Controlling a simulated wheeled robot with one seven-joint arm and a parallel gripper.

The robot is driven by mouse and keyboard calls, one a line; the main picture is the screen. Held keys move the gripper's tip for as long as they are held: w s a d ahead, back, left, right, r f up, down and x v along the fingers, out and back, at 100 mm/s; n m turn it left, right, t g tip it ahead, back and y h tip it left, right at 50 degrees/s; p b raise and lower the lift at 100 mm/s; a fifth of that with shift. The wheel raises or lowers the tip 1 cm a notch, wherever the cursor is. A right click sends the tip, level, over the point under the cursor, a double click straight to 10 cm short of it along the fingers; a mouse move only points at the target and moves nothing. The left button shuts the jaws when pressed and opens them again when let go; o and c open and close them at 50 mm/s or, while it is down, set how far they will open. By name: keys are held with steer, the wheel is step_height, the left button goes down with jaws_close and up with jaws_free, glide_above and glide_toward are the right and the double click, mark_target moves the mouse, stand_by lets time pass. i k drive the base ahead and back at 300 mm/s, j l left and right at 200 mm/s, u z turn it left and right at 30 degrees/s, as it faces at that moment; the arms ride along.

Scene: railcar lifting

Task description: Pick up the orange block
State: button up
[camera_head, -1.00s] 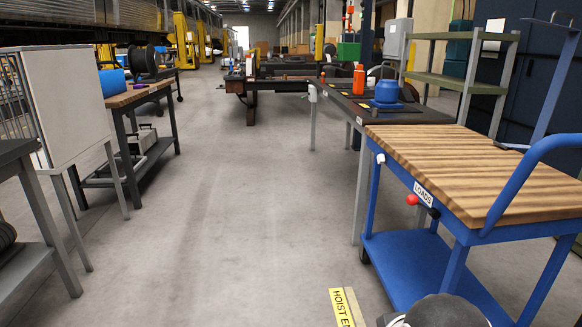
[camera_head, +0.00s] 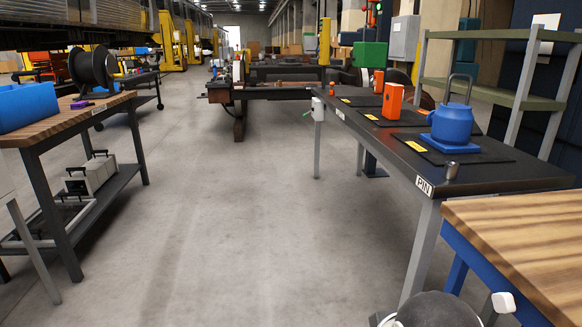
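An upright orange block (camera_head: 393,102) stands on a dark mat on the black-topped table (camera_head: 520,176) at the right. A smaller orange-red piece (camera_head: 379,81) stands behind it, farther along the same table. A blue round-bodied object with a tall handle (camera_head: 453,124) stands to the right of and nearer than the block, on its own mat. My gripper is not in view. A dark rounded part and white parts at the bottom right look like my own arm, with no fingers showing.
A wooden-topped blue cart (camera_head: 530,232) fills the lower right. A workbench with a blue bin (camera_head: 25,106) and cable reel stands at left. The floor aisle (camera_head: 210,220) between is clear.

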mark_target(393, 93)
steer(key=i, duration=1.15)
steer(key=i+z, duration=0.15)
steer(key=i, duration=0.95)
steer(key=j, duration=0.05)
